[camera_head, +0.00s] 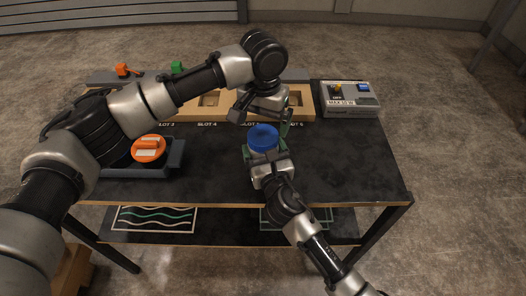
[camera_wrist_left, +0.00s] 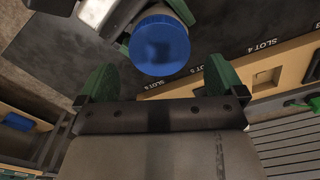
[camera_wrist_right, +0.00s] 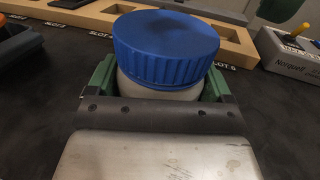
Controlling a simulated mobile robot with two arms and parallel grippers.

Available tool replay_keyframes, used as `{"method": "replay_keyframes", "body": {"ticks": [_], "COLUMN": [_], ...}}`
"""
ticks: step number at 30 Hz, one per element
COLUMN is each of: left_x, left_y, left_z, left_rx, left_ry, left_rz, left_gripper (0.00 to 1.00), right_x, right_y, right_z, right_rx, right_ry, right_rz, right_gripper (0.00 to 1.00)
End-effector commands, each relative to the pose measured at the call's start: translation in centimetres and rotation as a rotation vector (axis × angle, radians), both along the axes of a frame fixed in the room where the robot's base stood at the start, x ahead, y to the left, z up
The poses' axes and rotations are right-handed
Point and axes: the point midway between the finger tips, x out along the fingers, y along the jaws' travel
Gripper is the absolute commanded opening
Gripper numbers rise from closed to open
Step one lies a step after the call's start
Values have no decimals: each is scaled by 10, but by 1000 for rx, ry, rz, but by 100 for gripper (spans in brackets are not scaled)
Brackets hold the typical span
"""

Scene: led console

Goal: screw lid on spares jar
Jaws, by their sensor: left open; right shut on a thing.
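The spares jar (camera_wrist_right: 158,91) is a pale, whitish jar, mostly hidden under its lid and behind my right gripper. The blue ribbed lid (camera_wrist_right: 166,48) sits on top of the jar and looks about level; how tightly it is seated cannot be told. It also shows in the head view (camera_head: 263,137) and left wrist view (camera_wrist_left: 160,45). My right gripper (camera_wrist_right: 159,86), with green fingers, is shut on the jar's sides below the lid. My left gripper (camera_wrist_left: 160,78) is open and empty just above the lid, which lies ahead between its fingers, apart from them.
A tan slotted board (camera_head: 222,113) runs along the back of the dark table (camera_head: 340,165). A dark tray (camera_head: 178,157) with an orange item is at the left. The right front is clear.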

Motion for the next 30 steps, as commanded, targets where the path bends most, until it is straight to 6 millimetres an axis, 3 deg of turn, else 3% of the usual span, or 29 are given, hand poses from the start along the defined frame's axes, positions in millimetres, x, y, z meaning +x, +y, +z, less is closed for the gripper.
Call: {"method": "replay_keyframes", "body": {"ticks": [3, 9, 20, 30], "left_x": [0, 0, 0, 0], "left_y": [0, 0, 0, 0], "left_z": [-19, -38, -42, -42], "left_rx": [1, -1, -1, -1], "left_ry": [2, 0, -1, -1], "left_rz": [0, -1, -1, -1], "left_gripper": [98, 98, 98, 48], "right_x": [0, 0, 0, 0], "right_y": [0, 0, 0, 0], "right_z": [-1, -1, -1, -1], "right_rx": [-2, -2, -2, -2], "right_ry": [2, 2, 2, 2], "right_rz": [0, 0, 0, 0], "right_gripper": [16, 16, 16, 16]}}
